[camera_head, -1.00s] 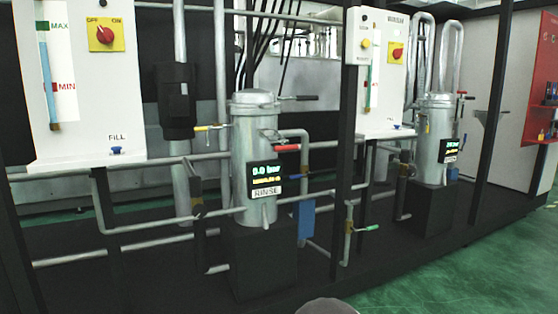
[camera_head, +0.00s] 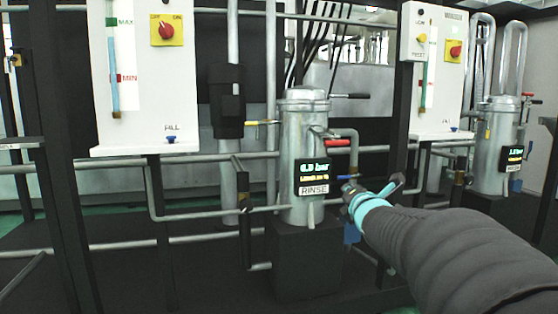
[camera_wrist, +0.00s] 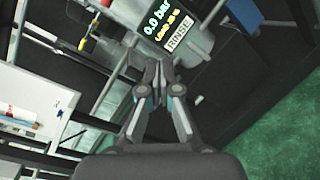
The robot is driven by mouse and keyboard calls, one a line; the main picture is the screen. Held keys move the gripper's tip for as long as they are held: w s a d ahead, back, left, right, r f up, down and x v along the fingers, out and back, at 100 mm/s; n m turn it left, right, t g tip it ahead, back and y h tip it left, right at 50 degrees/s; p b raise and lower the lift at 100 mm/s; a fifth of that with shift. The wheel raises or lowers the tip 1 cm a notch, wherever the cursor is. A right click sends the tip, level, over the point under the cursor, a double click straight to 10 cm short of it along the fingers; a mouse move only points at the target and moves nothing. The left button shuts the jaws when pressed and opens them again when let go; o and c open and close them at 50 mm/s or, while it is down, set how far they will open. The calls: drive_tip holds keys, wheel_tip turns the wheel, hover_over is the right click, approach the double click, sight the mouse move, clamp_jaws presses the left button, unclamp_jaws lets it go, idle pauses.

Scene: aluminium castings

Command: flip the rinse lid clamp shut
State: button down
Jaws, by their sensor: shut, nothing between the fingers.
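The rinse vessel (camera_head: 291,135) is a grey metal cylinder with a display and a RINSE label, which also shows tilted in the wrist view (camera_wrist: 200,45). Its lid (camera_head: 306,95) sits on top. A lever with a black grip, apparently the lid clamp (camera_head: 350,96), sticks out level to the right of the lid. I cannot tell how it is latched. My gripper (camera_head: 347,187) is low and to the right of the vessel in the head view, below the lever and apart from it. In the wrist view its fingers (camera_wrist: 161,72) are together and empty.
A red-handled valve (camera_head: 338,142) and a blue-handled valve (camera_head: 352,177) stick out right of the vessel, near my gripper. A yellow-handled valve (camera_head: 262,122) is on its left. A black post (camera_head: 403,135) stands to the right. A second vessel (camera_head: 497,145) is farther right.

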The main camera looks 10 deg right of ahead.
drive_tip(key=w+d+n+t+y+b, duration=0.1)
drive_tip(key=w+d+n+t+y, duration=0.2)
drive_tip(key=n, duration=0.9)
drive_tip(key=w+d+y, duration=0.1)
drive_tip(key=w, duration=0.1)
drive_tip(key=shift+w+d+n+t, duration=0.3)
drive_tip(key=shift+w+d+n, duration=0.05)
drive_tip(key=shift+d+n, duration=0.05)
drive_tip(key=shift+w, duration=0.1)
drive_tip(key=w+r+p, duration=0.1)
drive_tip(key=w+r, duration=0.5)
drive_tip(key=w, duration=0.3)
drive_tip(key=shift+w+a+r, duration=0.15)
drive_tip(key=shift+w+a, duration=0.05)
drive_tip(key=shift+w, duration=0.1)
drive_tip(key=shift+r+p, duration=0.1)
drive_tip(key=shift+p, duration=0.3)
